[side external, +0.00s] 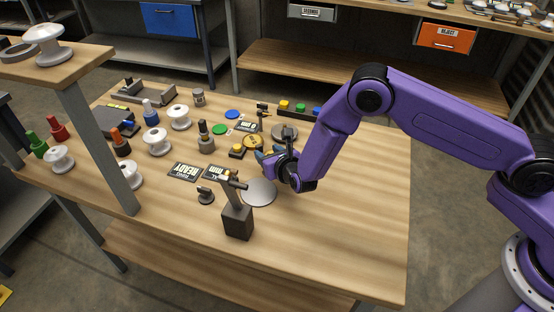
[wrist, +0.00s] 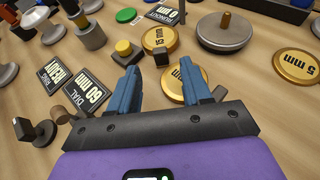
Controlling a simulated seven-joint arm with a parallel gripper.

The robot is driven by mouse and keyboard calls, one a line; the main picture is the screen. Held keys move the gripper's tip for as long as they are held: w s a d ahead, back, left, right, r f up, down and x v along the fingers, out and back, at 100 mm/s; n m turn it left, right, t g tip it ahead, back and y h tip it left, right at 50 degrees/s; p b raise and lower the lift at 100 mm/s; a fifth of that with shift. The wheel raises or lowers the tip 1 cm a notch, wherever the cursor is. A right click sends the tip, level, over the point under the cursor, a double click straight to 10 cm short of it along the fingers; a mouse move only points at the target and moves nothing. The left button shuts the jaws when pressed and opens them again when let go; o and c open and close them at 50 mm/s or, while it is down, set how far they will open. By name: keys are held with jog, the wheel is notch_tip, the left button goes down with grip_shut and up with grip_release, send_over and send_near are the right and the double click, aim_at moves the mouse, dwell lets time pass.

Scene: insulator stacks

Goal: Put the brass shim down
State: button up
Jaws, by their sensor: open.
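Several brass shims lie in view. In the wrist view a brass disc (wrist: 174,84) shows between my fingers and is partly covered by the right finger; its lettering cannot be read. Another brass disc marked 15 mm (wrist: 160,36) lies just beyond, and one marked 5 mm (wrist: 297,67) lies at the right. One brass disc shows in the side view (side external: 252,142), beside my gripper. My gripper (wrist: 163,78) has its two blue fingers apart, low over the table; it also shows in the side view (side external: 266,154). I cannot tell whether a finger touches a disc.
A dark-based post (side external: 238,220) and a grey round plate (side external: 259,191) stand in front of my gripper. A READY sign (side external: 186,171), a yellow button (side external: 237,151) and several white insulators (side external: 179,118) lie left. The table's front right (side external: 350,230) is clear.

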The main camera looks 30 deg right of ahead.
jog(key=shift+v, duration=2.85)
jog(key=shift+r, duration=0.1)
jog(key=shift+d+r, duration=0.15)
jog(key=shift+r, duration=0.1)
jog(key=s+d+r+m+g+h, duration=0.55)
jog(key=s+d+r+m, duration=0.55)
jog(key=d+r+m, duration=0.25)
jog(key=s+d+r+m+g+y, duration=0.1)
jog(key=s+d+m+g, duration=0.1)
jog(key=s, duration=0.5)
jog(key=s+d+r+m+g+y, duration=0.1)
jog(key=s+d+r+m+g, duration=0.1)
jog(key=s+d+m, duration=0.2)
jog(key=s, duration=0.3)
jog(key=shift+o, duration=0.5)
jog(key=s+d+r+m+g+y, duration=0.1)
jog(key=s+m+g+y, duration=0.3)
jog(key=s, duration=0.8)
jog(key=shift+s+r, duration=0.2)
jog(key=shift+r, duration=0.3)
